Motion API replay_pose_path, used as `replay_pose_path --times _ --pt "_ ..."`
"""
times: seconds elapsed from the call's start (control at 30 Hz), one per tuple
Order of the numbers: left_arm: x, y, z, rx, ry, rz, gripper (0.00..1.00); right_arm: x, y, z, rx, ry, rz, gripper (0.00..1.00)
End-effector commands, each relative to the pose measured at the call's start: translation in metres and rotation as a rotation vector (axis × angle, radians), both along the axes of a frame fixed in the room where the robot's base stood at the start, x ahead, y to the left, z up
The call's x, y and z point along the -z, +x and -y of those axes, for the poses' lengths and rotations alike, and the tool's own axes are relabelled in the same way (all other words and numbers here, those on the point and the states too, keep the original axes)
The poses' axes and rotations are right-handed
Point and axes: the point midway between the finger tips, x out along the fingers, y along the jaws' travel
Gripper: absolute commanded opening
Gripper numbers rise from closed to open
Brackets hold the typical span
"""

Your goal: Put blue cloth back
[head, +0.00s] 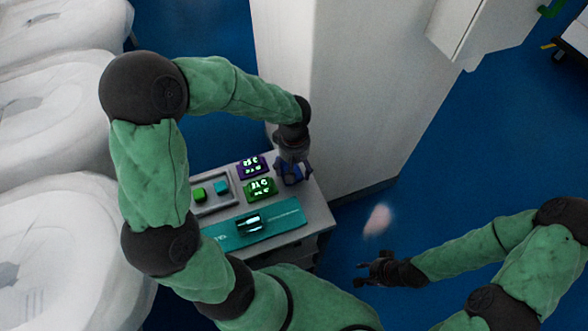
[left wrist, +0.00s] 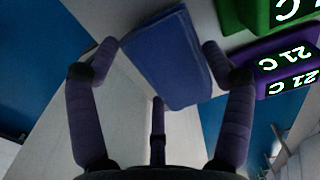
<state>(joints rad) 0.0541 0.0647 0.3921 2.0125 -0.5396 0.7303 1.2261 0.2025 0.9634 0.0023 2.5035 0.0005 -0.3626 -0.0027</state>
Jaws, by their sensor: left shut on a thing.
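The blue cloth (head: 293,176) is at the far right corner of the small grey cart top (head: 318,207), partly hidden under my left gripper (head: 291,165). In the left wrist view the cloth (left wrist: 165,62) looks like a folded, flat block between the fingers of my left gripper (left wrist: 158,50), which is shut on it. Whether the cloth touches the cart top is hard to tell. My right gripper (head: 368,268) is empty, with its fingers apart, over the blue floor right of the cart.
On the cart are a purple box (head: 252,166) and a green box (head: 261,189) with lit digits, a tray (head: 228,204) with small blocks, and a teal mat (head: 222,238). White toilets (head: 60,230) stand left. A white cabinet (head: 350,90) stands behind. A blurry pink patch (head: 377,220) shows above the floor.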

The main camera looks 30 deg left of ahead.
Motion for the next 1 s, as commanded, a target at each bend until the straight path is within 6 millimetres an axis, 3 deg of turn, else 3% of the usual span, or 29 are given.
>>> replay_pose_path --times 0.07,0.47,0.5,0.57,1.0 --pt "0.0127 0.0002 0.0001 -0.001 -0.001 0.001 0.50 0.0087 -0.0003 -0.0001 0.000 0.000 -0.001 0.40" --pt "0.0158 0.0001 0.0001 -0.001 0.000 0.001 0.50 0.0109 -0.0001 0.0000 0.000 0.000 0.000 0.40" --pt "0.0157 0.0000 0.0002 -0.001 -0.001 0.001 0.86 0.0107 -0.0001 0.0000 0.000 0.000 0.000 0.40" --pt "0.0150 0.0000 0.0002 -0.001 -0.001 0.001 1.00 0.0101 -0.0002 0.0000 0.000 0.000 0.000 0.40" --pt "0.0122 0.0000 0.0001 -0.001 -0.001 0.001 1.00 0.0074 -0.0002 0.0000 0.000 0.000 0.000 0.40"
